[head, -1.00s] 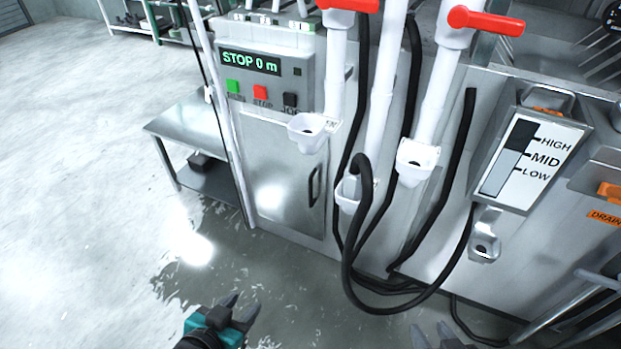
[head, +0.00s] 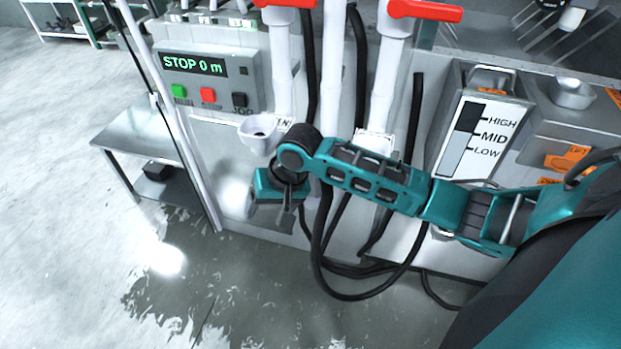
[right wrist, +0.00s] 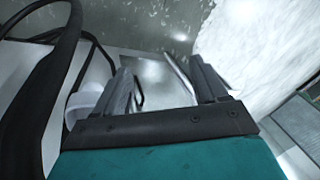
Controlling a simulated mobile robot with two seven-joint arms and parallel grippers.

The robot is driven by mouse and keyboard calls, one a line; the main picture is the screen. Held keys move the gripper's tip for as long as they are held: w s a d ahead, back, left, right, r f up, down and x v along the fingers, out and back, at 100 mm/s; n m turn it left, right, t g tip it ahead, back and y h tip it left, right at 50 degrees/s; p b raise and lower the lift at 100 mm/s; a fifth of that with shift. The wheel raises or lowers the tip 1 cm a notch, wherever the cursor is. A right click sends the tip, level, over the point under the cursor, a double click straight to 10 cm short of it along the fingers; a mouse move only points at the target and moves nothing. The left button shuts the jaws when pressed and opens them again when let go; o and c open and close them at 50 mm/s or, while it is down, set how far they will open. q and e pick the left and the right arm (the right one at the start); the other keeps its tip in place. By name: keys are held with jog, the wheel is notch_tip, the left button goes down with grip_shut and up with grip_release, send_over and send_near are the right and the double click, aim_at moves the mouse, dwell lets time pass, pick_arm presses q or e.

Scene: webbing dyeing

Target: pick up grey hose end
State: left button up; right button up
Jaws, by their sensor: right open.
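The dark hose (head: 322,275) hangs in a loop in front of the machine. Its end is hidden behind my right arm in the head view. In the right wrist view the thick black hose (right wrist: 50,85) curves along the left side, outside the jaws; I cannot make out its end there. My right gripper (head: 288,203) is in front of the cabinet, below a white funnel cup. Its jaws (right wrist: 160,78) are open and empty in the right wrist view. My left gripper cannot be made out.
A white funnel cup (head: 260,132) sits just above my right gripper. White pipes with red handles (head: 425,11) stand behind my arm. A level gauge (head: 478,140) is to the right. A low metal table (head: 130,135) stands at left. The wet floor (head: 215,290) in front is open.

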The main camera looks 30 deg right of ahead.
aim_at(312, 182)
jog(key=w+d+r+m+g+h, duration=0.1)
jog(key=d+r+m, duration=0.1)
jog(key=d+r, duration=0.2)
jog(key=d+r+m+g+h, duration=0.1)
jog(key=d+r+m, duration=0.1)
jog(key=d+r, duration=0.1)
jog(key=w+d+r+m+g, duration=0.1)
jog(key=d+r+m, duration=0.1)
jog(key=d+r, duration=0.2)
jog(key=shift+w+d+r+h, duration=0.35)
jog(key=shift+r+h, duration=0.05)
jog(key=shift+r, duration=0.2)
notch_tip(312, 182, down, 7)
jog(key=shift+f+b, duration=0.1)
jog(key=shift+b, duration=0.25)
notch_tip(312, 182, down, 5)
jog(key=shift+d+f+b, duration=0.1)
jog(key=shift+d+b, duration=0.05)
jog(key=shift+b, duration=0.3)
jog(key=shift+c, duration=0.5)
jog(key=c, duration=1.2)
